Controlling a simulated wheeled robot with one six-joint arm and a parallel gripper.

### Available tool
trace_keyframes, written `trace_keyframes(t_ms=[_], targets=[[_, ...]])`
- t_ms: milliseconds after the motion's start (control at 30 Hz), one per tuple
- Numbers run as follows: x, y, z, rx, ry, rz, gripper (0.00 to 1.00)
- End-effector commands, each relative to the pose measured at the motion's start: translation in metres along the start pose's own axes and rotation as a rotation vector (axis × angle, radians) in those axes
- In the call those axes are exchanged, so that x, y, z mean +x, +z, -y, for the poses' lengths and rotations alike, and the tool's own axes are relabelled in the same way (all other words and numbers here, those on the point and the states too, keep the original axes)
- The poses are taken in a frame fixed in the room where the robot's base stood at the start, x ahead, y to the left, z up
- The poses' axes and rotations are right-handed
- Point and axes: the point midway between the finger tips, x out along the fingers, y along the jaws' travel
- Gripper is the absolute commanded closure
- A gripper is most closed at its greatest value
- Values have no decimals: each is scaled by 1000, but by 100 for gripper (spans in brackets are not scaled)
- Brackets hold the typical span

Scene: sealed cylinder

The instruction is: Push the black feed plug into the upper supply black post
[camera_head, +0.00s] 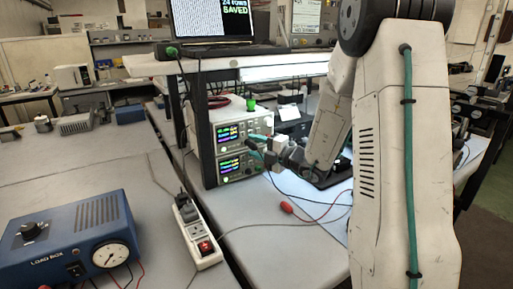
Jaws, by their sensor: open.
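Two bench power supplies are stacked on the bench under the shelf. The upper supply (229,131) and the lower supply (229,166) both have lit displays. My gripper (262,150) is open just in front of the right part of their front panels. Dark and green pieces show at its fingertips, too small to tell the black feed plug from the fingers. The upper supply's black post is also not clear, being small and partly behind my gripper. A red plug (286,207) lies on the bench on a lead.
A power strip (196,232) lies left of the supplies. A blue load box (72,237) with a dial stands at the left front. A laptop (212,25) stands on the shelf above. Thin dark and red leads cross the bench below my gripper.

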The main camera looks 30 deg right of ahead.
Motion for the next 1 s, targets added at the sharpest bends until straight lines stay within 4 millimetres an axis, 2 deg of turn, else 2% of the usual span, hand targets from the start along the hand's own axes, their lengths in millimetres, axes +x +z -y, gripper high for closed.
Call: trace_keyframes(t_ms=[167, 400, 533, 700, 1000], targets=[[-12, 1, 0, 0, -1, 2, 54], [-54, 1, 0, 0, 0, 4, 54], [-70, 1, 0, 0, 0, 3, 54], [-78, 0, 0, -1, 0, 0, 54], [-78, 0, 0, 0, 0, 0, 54]])
